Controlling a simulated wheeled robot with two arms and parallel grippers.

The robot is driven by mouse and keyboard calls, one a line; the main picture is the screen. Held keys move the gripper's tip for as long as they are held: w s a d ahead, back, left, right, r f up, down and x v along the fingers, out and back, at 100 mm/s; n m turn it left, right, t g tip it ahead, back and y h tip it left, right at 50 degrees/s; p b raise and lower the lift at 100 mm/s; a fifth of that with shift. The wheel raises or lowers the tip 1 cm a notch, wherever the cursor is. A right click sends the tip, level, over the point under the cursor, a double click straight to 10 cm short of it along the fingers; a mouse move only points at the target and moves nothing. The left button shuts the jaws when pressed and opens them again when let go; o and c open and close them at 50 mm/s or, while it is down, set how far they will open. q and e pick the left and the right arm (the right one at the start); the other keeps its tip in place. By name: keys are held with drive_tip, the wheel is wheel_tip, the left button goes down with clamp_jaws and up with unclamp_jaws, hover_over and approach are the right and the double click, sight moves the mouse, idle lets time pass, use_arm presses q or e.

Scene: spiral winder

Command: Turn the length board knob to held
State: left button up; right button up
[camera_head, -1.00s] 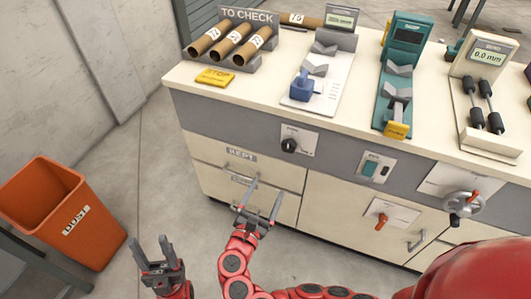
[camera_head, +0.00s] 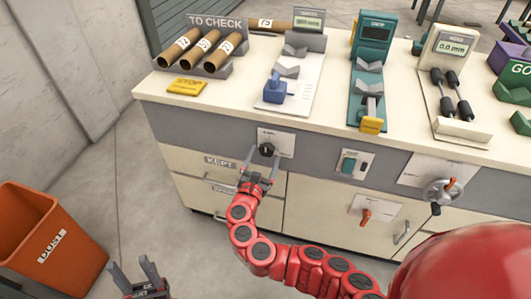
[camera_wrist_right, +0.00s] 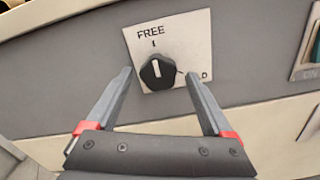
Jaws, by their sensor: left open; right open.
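The length board knob (camera_head: 266,149) is a black dial on a white plate (camera_head: 284,142) on the cabinet's grey band. In the right wrist view the knob (camera_wrist_right: 157,72) has its white mark pointing up towards FREE. The other label, at the right of the plate (camera_wrist_right: 180,37), is partly hidden by a fingertip; a final D shows. My right gripper (camera_head: 259,160) is open in front of the knob. Its fingers (camera_wrist_right: 160,85) stand either side of the knob, apart from it. My left gripper (camera_head: 137,272) is open and empty, low at the left, away from the cabinet.
A green switch box (camera_head: 352,164), a red-handled lever (camera_head: 366,216) and a crank wheel (camera_head: 440,191) are on the cabinet front to the right. The KEPT drawer (camera_head: 222,163) is below left. An orange dust bin (camera_head: 52,240) stands on the floor at left.

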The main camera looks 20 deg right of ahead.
drive_tip(key=shift+x, duration=1)
drive_tip(key=shift+c, duration=0.2)
clamp_jaws()
